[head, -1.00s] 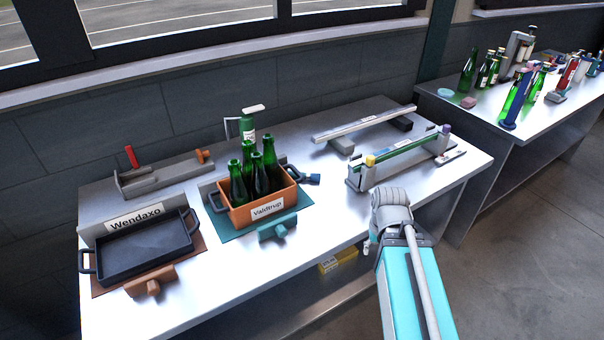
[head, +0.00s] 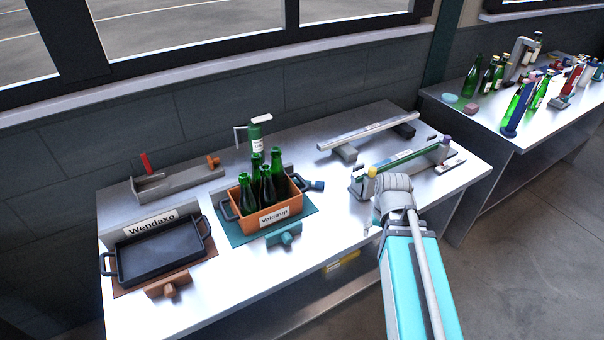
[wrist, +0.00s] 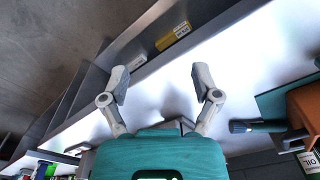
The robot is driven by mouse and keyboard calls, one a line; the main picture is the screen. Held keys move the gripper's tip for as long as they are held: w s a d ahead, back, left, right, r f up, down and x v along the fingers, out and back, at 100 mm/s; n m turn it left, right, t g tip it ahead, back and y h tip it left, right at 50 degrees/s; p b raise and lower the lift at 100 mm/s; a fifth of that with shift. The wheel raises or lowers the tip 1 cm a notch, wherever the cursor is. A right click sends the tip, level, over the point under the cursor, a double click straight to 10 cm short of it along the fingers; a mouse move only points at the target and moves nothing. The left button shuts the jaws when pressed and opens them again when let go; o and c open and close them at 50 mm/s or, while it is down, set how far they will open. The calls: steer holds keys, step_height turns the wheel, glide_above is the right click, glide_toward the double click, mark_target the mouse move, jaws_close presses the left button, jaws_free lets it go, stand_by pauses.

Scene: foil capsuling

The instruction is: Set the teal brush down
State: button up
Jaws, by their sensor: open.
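A dark teal brush-like piece (head: 315,185) lies on the bench just right of the orange crate (head: 243,202). It also shows at the right in the wrist view (wrist: 258,126), lying flat with its round end pointing toward my gripper. Its bristles are not clear. My gripper (wrist: 160,85) has its two fingers spread wide with nothing between them, above bare bench top and apart from the piece. In the head view my own wrist mostly hides the fingers. A brighter teal T-shaped piece (head: 284,236) sits in front of the crate.
The crate holds several green bottles on a teal mat (head: 236,234). A black tray (head: 160,253) stands at left. A long rail fixture (head: 405,165) is near my wrist. A yellow box (head: 343,261) lies below the bench. The front middle of the bench top is clear.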

steer(key=w+a+r+m+p, duration=0.2)
steer(key=w+r+m+p, duration=0.1)
steer(key=w+r+p, duration=0.35)
steer(key=w+a+r+m+y, duration=0.2)
steer(key=w+a+m+y, duration=0.2)
steer(key=w+a+m, duration=1.1)
steer(key=shift+w+a+r+y, duration=0.2)
steer(key=shift+w+r+y, duration=0.1)
steer(key=shift+w, duration=1)
steer(key=shift+f, duration=0.2)
steer(key=b+x, duration=0.3)
steer(key=shift+d, duration=0.1)
steer(key=b+x, duration=0.5)
steer(key=shift+s+f, duration=0.1)
steer(key=shift+f, duration=0.05)
steer(key=shift+f+b, duration=0.15)
steer(key=shift+b, duration=0.15)
